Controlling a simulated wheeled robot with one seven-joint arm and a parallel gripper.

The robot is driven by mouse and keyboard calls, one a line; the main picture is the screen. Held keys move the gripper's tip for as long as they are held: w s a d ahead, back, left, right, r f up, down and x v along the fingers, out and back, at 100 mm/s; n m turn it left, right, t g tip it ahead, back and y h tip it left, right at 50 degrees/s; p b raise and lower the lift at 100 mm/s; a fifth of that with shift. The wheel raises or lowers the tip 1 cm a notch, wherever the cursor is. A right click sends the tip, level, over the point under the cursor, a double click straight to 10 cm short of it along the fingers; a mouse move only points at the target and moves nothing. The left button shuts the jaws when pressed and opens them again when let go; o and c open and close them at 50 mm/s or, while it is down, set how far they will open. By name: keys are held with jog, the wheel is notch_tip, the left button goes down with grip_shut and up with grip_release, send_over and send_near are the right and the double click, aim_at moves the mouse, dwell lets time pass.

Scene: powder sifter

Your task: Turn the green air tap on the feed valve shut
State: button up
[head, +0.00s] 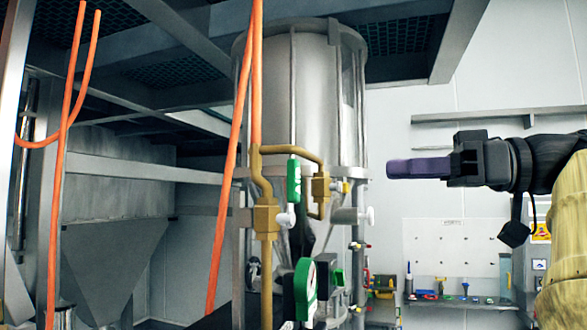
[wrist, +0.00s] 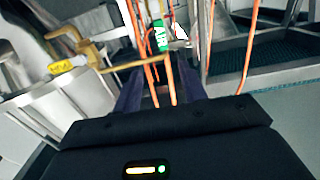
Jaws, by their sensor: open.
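The green air tap (head: 293,182) is a green handle with white lettering, hanging upright beside brass pipework (head: 265,218) in the head view. In the wrist view the green tap (wrist: 160,37) shows beyond my fingers, with "AIR" partly legible. My gripper (head: 392,169) is right of the tap in the head view, pointing left, clearly apart from it. In the wrist view my gripper (wrist: 160,88) has its two dark purple fingers spread, with brass pipe and orange hoses seen between and beyond them. Nothing is held.
A tall steel vessel (head: 312,95) stands behind the pipework. Orange hoses (head: 228,180) run down close to the tap. A second green part (head: 304,288) sits lower down. A tool board (head: 450,245) is on the back wall. Open air lies between my gripper and the pipework.

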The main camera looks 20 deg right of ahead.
aim_at(299, 172)
jog(key=shift+w+a+p, duration=0.15)
jog(key=shift+a+p, duration=0.15)
jog(key=shift+a, duration=0.1)
jog(key=shift+a+r+p, duration=0.1)
jog(key=shift+a+p, duration=0.15)
jog(key=shift+p, duration=0.05)
jog(key=p+x, duration=0.3)
jog(key=x, duration=1.1)
jog(key=shift+a, duration=0.2)
jog(key=shift+w, duration=0.1)
jog(key=shift+w, duration=0.1)
grip_shut()
